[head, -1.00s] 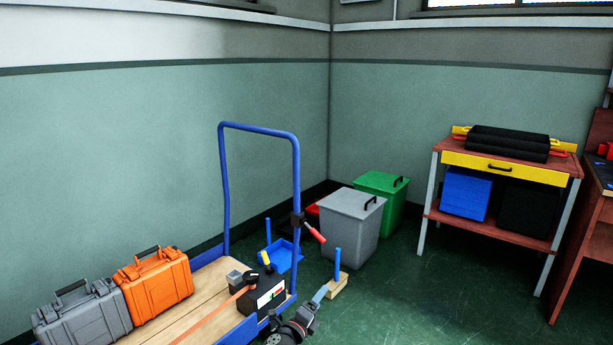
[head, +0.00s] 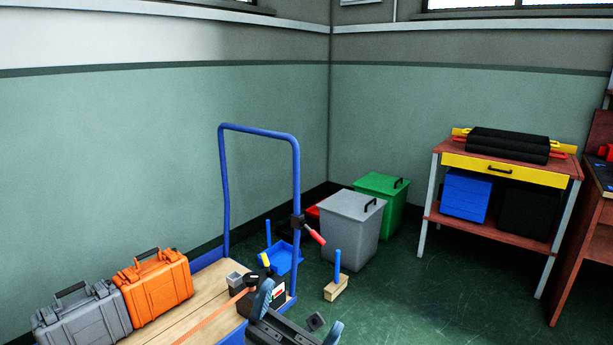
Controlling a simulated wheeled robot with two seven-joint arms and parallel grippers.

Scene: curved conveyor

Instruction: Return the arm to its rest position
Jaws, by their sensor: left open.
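My left gripper (head: 298,315) is at the bottom edge of the head view, just right of the cart's front end. Its two blue-tipped fingers are spread wide apart, and I see nothing held between them. One finger overlaps the black box (head: 272,284) on the cart and hides part of it. A small dark piece shows between the fingers, and I cannot tell what it is. The rest of the left arm is mostly out of view. My right gripper is not in view.
The blue-framed cart (head: 297,190) carries a grey case (head: 82,318) and an orange case (head: 155,288). A wooden block with a blue post (head: 336,289) stands on the floor close by. Grey (head: 351,228) and green (head: 388,197) bins stand behind.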

